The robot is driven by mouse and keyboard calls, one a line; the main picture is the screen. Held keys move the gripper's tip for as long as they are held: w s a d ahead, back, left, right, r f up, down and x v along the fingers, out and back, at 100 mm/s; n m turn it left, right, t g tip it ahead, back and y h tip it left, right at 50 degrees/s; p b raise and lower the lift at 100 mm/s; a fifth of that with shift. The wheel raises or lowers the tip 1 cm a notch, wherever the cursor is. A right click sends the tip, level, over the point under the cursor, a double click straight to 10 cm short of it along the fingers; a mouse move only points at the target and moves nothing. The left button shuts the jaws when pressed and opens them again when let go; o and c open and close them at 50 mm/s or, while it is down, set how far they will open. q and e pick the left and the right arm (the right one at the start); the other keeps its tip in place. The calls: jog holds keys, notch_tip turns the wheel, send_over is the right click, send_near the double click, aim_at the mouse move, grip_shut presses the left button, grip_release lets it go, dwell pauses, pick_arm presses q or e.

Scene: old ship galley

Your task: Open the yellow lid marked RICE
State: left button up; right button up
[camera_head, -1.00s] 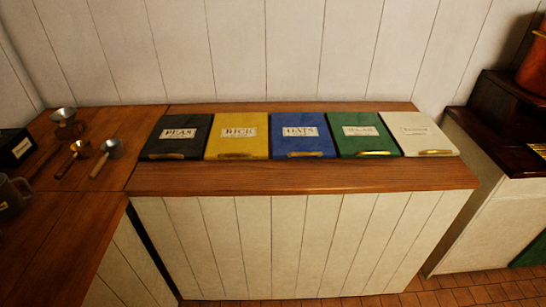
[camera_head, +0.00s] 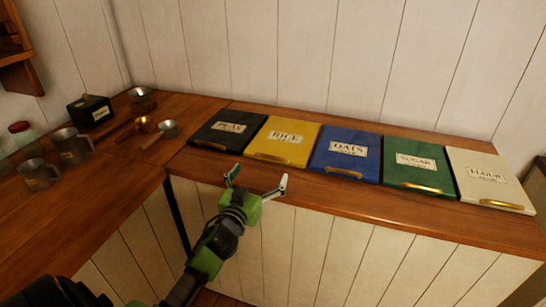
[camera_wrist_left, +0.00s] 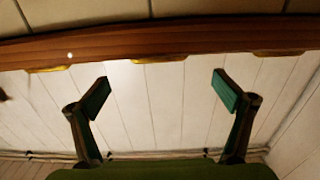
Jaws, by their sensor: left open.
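The yellow lid marked RICE (camera_head: 284,137) lies shut on the wooden counter, between the black PEAS lid (camera_head: 225,130) and the blue OATS lid (camera_head: 347,153). Its brass handle (camera_head: 269,158) runs along its front edge. My left gripper (camera_head: 256,182) is open and empty, in front of the counter's front edge and apart from the lid. In the left wrist view the open fingers (camera_wrist_left: 163,88) face the white panelled front, with brass handles showing along the wooden edge above, the middle one (camera_wrist_left: 158,60) between the fingers. My right gripper is out of view.
The green SUGAR lid (camera_head: 418,168) and white FLOUR lid (camera_head: 489,177) continue the row to the right. Metal mugs (camera_head: 70,147), scoops (camera_head: 167,129) and a black box (camera_head: 89,111) stand on the left counter. The counter strip before the lids is bare.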

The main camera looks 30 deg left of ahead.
aim_at(270, 158)
pick_arm(q)
jog(key=x, duration=0.9)
jog(key=shift+w+d, duration=0.1)
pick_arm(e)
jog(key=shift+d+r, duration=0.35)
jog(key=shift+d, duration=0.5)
pick_arm(q)
jog(key=c, duration=1.5)
jog(key=shift+r+p, duration=0.1)
jog(key=shift+p, duration=0.2)
jog(key=shift+c, duration=0.4)
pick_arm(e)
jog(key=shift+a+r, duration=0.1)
